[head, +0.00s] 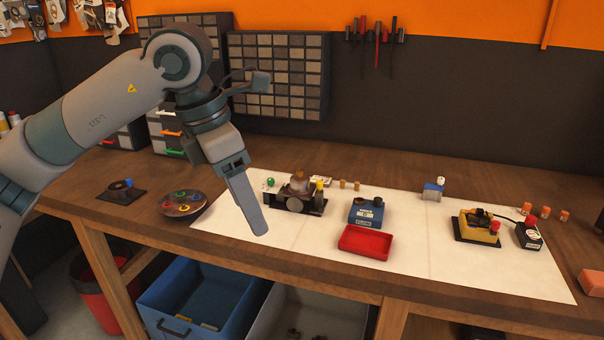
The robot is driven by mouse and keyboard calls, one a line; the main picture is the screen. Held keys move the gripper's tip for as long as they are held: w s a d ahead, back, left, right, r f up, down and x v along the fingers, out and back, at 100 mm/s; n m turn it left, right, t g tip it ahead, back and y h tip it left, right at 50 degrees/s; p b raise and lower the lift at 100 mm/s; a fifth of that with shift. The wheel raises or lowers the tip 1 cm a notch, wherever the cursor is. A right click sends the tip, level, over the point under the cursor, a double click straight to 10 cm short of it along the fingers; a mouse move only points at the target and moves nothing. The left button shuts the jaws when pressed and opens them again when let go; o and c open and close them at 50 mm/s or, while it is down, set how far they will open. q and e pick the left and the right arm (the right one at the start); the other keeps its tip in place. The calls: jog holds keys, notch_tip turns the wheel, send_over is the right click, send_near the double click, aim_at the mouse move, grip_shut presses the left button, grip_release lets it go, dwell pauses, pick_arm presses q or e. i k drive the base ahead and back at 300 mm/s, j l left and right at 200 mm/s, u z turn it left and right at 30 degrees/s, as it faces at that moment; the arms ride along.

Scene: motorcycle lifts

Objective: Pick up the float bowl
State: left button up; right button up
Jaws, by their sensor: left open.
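My left gripper (259,228) hangs from the arm coming in from the left. Its fingers point down over the left part of the white mat (420,264) on the wooden bench. The fingers overlap edge-on, and nothing shows held in them. Just right of the fingertips, apart from them in the picture, a carburettor-like assembly (298,190) sits on a dark base, with a rounded brownish-grey part on top. I cannot tell for certain which part is the float bowl. My right gripper is not in view.
A red tray (366,242) lies in front of a blue box (366,212). A yellow device (480,229) stands to the right. A round dish (184,203) with coloured rings and a black block (121,190) are at left. Drawer cabinets (279,76) stand behind. The mat's middle right is clear.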

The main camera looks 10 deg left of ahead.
aim_at(299, 182)
jog(key=i, duration=1.35)
